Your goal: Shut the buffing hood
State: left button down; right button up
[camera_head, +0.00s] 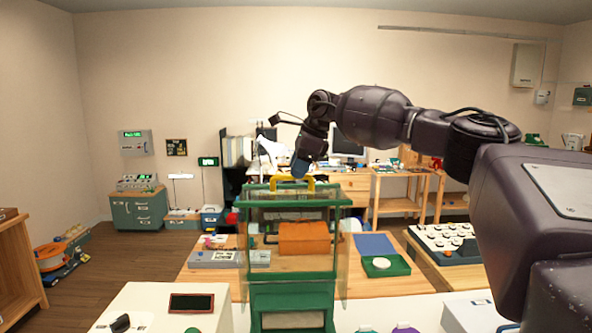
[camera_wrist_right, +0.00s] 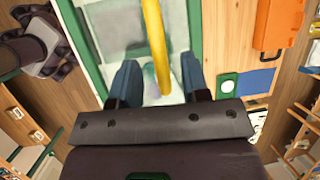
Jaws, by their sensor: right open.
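The buffing hood (camera_head: 293,276) is a green-framed box with clear panels, standing in front of me at the middle of the head view. A yellow bar handle (camera_head: 275,182) sits at its top edge. Through the clear panels an orange block-like thing (camera_head: 304,238) shows. My right gripper (camera_head: 299,170) reaches in from the right and points down at the handle. In the right wrist view its blue fingers (camera_wrist_right: 158,78) are open, with the yellow handle (camera_wrist_right: 155,40) running between them and a gap on each side. My left gripper is out of view.
A wooden table (camera_head: 375,284) stands behind the hood, with a green tray (camera_head: 386,265) and a grey device (camera_head: 214,259) on it. A white unit (camera_head: 145,304) stands at the front left. A desk with a monitor is farther back.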

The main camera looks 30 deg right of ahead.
jog(key=shift+w+a+f, duration=0.2)
jog(key=shift+f, duration=0.45)
grip_shut()
